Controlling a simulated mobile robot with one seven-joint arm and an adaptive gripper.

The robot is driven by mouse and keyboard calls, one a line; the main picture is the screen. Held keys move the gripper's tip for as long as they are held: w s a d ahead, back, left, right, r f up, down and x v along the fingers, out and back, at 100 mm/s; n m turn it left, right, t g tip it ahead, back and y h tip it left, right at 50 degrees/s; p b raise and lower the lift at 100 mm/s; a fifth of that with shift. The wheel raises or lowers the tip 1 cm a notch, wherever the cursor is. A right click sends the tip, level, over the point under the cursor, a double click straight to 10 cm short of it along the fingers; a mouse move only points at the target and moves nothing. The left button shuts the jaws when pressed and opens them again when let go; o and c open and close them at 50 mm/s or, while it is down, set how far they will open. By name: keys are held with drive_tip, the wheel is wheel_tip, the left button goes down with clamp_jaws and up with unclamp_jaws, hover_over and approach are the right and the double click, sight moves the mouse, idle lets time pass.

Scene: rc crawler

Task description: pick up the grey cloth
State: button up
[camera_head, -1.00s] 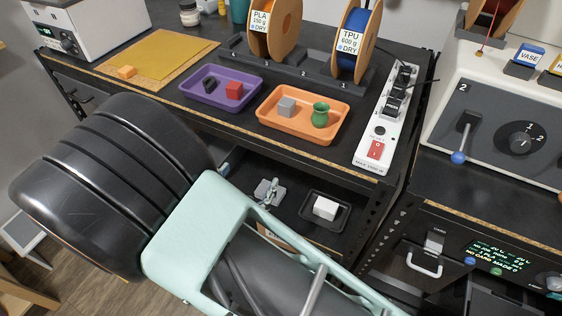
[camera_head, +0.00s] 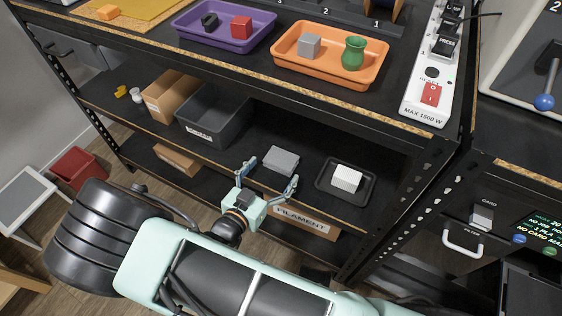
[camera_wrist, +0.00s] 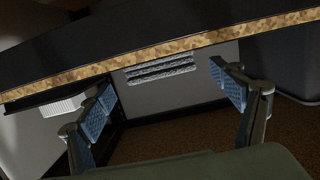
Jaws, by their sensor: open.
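The grey cloth (camera_head: 281,160) looks like a small folded stack on the middle shelf below the worktop, near its front edge. My gripper (camera_head: 270,174) is open, its two fingers spread at the front of the cloth, one toward each side. In the wrist view, the striped grey layers of the cloth (camera_wrist: 160,68) show between the spread fingers (camera_wrist: 162,82), beyond them and close to the shelf's edge. The gripper appears empty; I cannot tell whether a fingertip touches the cloth.
A black tray (camera_head: 326,195) with a white ribbed block (camera_head: 347,178) sits right of the cloth. A dark grey bin (camera_head: 213,112) and a cardboard box (camera_head: 170,95) stand to its left. The worktop (camera_head: 300,93) overhangs the shelf. The chipboard shelf edge (camera_wrist: 210,38) crosses the wrist view.

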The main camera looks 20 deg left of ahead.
sight(281, 158)
drive_tip(key=shift+b+x, duration=0.8)
drive_tip(key=shift+x, duration=2)
drive_tip(key=shift+a, duration=0.1)
drive_tip(key=shift+c, duration=0.7)
drive_tip(key=c, duration=1.1)
drive_tip(key=shift+r, duration=0.1)
